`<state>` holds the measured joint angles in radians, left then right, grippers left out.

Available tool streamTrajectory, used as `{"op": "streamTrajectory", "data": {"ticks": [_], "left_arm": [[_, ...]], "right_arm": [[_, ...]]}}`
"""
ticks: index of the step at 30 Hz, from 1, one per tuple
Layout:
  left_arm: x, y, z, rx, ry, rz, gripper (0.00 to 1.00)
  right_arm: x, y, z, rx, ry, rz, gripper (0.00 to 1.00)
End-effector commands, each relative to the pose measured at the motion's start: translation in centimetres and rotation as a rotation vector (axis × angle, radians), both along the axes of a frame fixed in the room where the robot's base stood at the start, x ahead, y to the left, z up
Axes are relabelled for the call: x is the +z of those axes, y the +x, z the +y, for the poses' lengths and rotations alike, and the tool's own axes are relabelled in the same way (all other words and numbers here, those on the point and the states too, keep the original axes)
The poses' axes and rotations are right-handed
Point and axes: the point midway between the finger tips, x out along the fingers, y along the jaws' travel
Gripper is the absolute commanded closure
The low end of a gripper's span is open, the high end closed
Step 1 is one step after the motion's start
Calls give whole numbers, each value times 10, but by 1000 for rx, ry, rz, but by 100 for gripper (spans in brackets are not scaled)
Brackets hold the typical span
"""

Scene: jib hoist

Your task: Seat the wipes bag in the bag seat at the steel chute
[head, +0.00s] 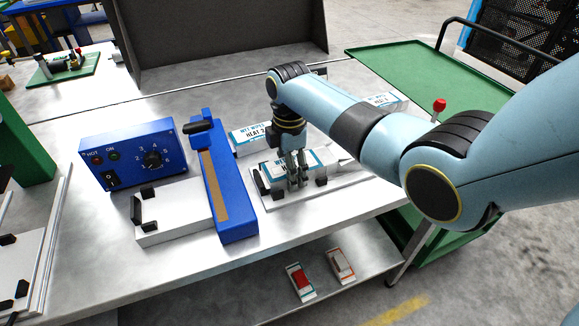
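A white wipes bag with a teal edge and dark lettering (270,170) lies between the black corner blocks of a pale, low bag seat (283,205) on the steel bench. My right gripper (297,184) points down at this bag, its fingers in front of and over its middle. The fingers look close together, but I cannot tell whether they grip the bag. Pale steel that may be the chute (343,145) shows behind the seat, partly hidden by my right arm. A second similar bag (245,138) lies behind the first. My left gripper is not in view.
A blue sealer arm (225,190) stands close left of the seat, beside a blue control box (128,157). Another white packet (382,99) lies at the back right. A green cart (415,75) stands beyond. Two small packs (300,281) lie on the lower shelf.

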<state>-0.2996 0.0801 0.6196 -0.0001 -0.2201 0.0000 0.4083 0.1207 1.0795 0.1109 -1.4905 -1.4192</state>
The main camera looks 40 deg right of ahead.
Motion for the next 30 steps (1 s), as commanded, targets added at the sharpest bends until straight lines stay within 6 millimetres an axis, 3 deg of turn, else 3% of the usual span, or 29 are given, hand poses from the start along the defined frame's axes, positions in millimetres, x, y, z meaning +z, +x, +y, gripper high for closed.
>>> {"op": "streamTrajectory", "data": {"ticks": [4,14,17,24,30], "left_arm": [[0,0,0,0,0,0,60],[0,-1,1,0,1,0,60],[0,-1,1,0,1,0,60],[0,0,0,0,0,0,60],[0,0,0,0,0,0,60]], "right_arm": [[0,0,0,0,0,0,13],[5,0,0,0,0,-2,13],[18,1,0,-1,0,-2,13],[72,1,0,0,-1,-4,13],[107,1,0,0,0,-3,13]]}}
